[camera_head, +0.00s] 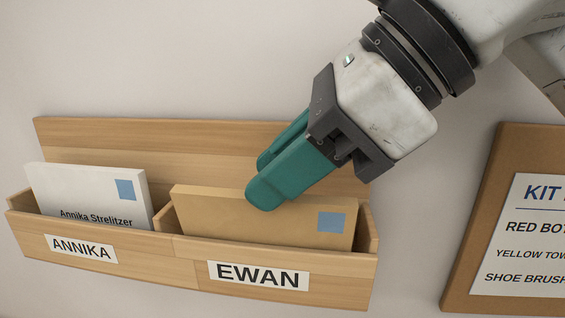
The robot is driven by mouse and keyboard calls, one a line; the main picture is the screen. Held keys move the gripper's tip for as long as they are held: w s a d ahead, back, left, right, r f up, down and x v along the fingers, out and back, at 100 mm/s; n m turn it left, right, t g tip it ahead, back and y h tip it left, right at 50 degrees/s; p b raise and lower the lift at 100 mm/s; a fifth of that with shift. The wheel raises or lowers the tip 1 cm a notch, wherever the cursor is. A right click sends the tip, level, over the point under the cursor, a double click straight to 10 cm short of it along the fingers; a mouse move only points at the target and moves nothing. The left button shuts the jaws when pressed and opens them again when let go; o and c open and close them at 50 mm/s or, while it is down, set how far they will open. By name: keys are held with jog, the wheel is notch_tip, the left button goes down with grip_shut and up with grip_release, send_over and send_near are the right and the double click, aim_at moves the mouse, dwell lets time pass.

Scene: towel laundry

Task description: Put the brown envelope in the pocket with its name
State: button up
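The brown envelope (213,211) stands in the right pocket of a wooden wall rack, with its lower part hidden behind the pocket front. A blue stamp shows at its upper right; no name on it is visible. The pocket's white label (258,276) reads EWAN. My gripper (262,178) comes down from the upper right with teal fingers. Its front finger overlaps the envelope's top edge in the picture. The rear finger's rounded tip shows above that edge, apart from the front finger. The fingers look open, and whether they touch the envelope is unclear.
The left pocket, labelled ANNIKA (81,249), holds a white envelope (88,187) printed Annika Strelitzer. The rack's back board (110,135) rises behind both pockets. A brown board (483,225) with a printed list hangs at right. Bare wall lies between it and the rack.

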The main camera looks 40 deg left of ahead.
jog(key=shift+o, duration=1.4)
jog(key=b+v, duration=0.1)
jog(key=v, duration=0.9)
jog(key=shift+d+r+b, duration=0.25)
jog(key=shift+r+b, duration=0.1)
jog(key=shift+w, duration=0.1)
